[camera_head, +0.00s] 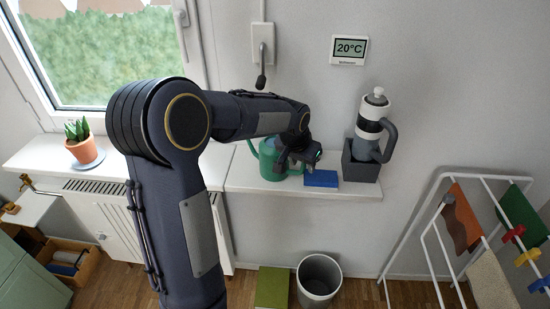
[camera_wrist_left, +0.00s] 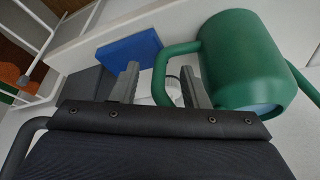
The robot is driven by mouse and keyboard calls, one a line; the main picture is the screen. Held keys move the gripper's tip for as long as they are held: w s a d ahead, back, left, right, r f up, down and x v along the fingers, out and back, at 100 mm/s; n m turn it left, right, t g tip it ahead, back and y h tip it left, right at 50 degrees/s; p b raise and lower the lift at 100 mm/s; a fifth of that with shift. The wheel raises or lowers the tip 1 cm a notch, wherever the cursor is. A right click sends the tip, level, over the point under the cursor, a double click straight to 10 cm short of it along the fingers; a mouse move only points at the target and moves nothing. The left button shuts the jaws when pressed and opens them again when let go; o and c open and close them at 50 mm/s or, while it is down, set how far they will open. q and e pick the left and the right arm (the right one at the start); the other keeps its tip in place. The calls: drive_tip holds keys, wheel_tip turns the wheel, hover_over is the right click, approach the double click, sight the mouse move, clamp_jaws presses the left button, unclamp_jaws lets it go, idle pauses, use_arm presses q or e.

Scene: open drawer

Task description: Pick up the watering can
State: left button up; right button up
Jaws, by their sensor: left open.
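The green watering can (camera_head: 266,160) stands on the white windowsill shelf, partly hidden behind my left arm in the head view. In the left wrist view the green can (camera_wrist_left: 240,60) is at the upper right, with its handle (camera_wrist_left: 163,72) reaching left towards the fingers. My left gripper (camera_head: 297,161) is beside the can's right side. Its two fingers (camera_wrist_left: 160,85) are open, and part of the handle shows between them. I cannot tell whether a finger touches the handle. My right gripper is not in view.
A blue box (camera_head: 321,179) lies right of the gripper on the white shelf (camera_head: 240,178). A potted plant (camera_head: 82,146) is at the left. A bin (camera_head: 319,277) and drying rack (camera_head: 432,215) stand below.

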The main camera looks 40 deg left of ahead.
use_arm(q)
drive_tip(key=shift+f, duration=0.3)
clamp_jaws()
drive_tip(key=shift+w+r, duration=0.1)
drive_tip(key=shift+r, duration=0.05)
